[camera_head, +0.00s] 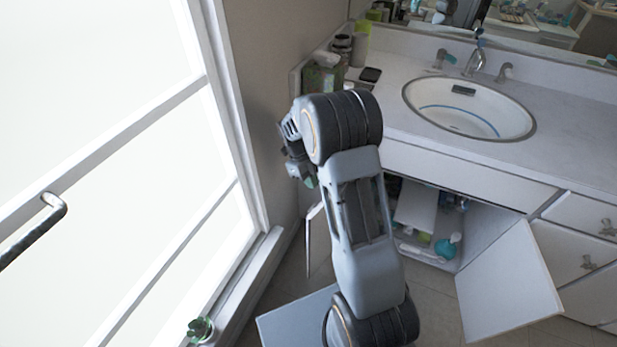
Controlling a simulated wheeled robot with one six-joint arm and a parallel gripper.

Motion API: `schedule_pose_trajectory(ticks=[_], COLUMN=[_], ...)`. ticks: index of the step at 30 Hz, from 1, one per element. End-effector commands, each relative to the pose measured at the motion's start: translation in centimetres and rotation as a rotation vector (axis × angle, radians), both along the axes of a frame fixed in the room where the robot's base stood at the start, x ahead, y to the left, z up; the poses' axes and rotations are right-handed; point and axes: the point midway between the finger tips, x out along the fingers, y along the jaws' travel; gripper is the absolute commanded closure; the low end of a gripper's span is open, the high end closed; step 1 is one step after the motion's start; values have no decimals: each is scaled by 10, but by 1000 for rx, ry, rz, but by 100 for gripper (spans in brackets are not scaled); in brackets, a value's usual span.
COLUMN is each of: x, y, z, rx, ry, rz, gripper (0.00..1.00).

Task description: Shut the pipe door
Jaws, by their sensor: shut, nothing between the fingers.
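The cabinet under the sink stands open. Its right white door (508,283) is swung outward, away from the opening. A narrow white panel edge (314,214) shows left of my arm, close to the wall; it looks like the left door swung open, though my arm hides most of that side. I cannot tell which of these is the pipe door. My gripper (304,174) is shut and empty, partly hidden by the wrist, above and beside the narrow panel edge. I cannot tell whether it touches it.
Bottles and a teal item (444,248) are inside the cabinet. Closed drawers (578,262) are at the right. The counter holds a sink (468,107) and toiletries. A bright window (130,190) with a metal handle fills the left. Tiled floor shows in front.

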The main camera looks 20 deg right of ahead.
Motion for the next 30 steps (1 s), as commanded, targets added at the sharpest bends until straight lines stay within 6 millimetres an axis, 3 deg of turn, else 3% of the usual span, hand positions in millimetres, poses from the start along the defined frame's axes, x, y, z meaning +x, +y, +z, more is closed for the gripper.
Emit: schedule_pose_trajectory(ticks=[4,12,30], x=[-9,-17,-19], y=[-4,-9,-12], z=[-24,-47,-51], rx=[1,1,0], ry=[4,1,0], rz=[0,1,15], gripper=[100,100,100])
